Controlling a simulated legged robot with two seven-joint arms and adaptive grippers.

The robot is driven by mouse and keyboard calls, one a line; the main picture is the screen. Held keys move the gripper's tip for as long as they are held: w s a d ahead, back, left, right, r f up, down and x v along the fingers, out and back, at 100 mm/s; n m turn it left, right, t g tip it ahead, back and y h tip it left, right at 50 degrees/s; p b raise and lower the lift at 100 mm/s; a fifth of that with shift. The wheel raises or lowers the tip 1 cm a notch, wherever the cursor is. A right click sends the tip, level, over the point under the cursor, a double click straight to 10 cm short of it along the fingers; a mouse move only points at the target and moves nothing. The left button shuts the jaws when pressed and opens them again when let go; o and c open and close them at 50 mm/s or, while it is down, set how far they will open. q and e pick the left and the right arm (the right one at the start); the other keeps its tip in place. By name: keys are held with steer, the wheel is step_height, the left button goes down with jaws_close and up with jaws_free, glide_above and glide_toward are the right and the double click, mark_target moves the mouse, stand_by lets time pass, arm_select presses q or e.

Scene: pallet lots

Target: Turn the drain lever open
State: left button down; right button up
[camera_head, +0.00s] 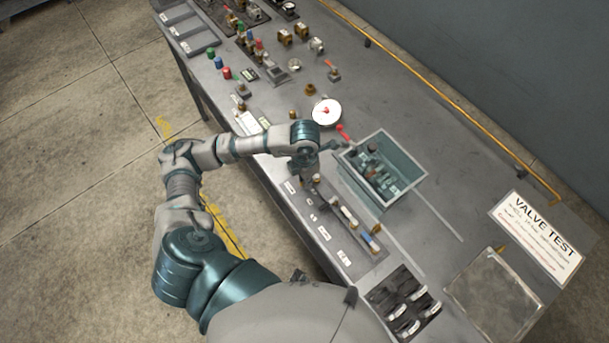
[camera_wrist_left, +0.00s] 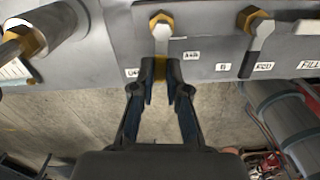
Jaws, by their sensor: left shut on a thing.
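In the left wrist view, a grey lever with a brass nut (camera_wrist_left: 162,32) hangs from the grey valve strip (camera_wrist_left: 205,55). My left gripper (camera_wrist_left: 166,72) is shut on its lower end, where a brass-coloured part shows between the fingertips. A label beside it seems to read A+B; another at its left is partly hidden, so I cannot tell whether this is the drain lever. A second lever (camera_wrist_left: 261,38) hangs to the right, near a FILL label. In the head view, my left gripper (camera_head: 310,176) is at the strip's far end, mostly hidden by my wrist. My right gripper is not in view.
A grey-green bin (camera_head: 405,185) with small parts stands right of my gripper. A white round gauge (camera_head: 326,112) with a red mark is behind it. A VALVE TEST sign (camera_head: 538,238) lies at the right. The bench middle right is mostly clear.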

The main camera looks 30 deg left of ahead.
arm_select(q)
steer(key=shift+d+n, duration=0.1)
steer(key=shift+n, duration=0.5)
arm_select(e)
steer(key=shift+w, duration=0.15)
arm_select(q)
steer(key=shift+r, duration=0.1)
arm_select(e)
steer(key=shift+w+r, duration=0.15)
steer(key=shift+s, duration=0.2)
arm_select(q)
steer(key=c, duration=1.2)
jaws_free()
step_height(320, 180, up, 12)
steer(key=shift+f, duration=0.15)
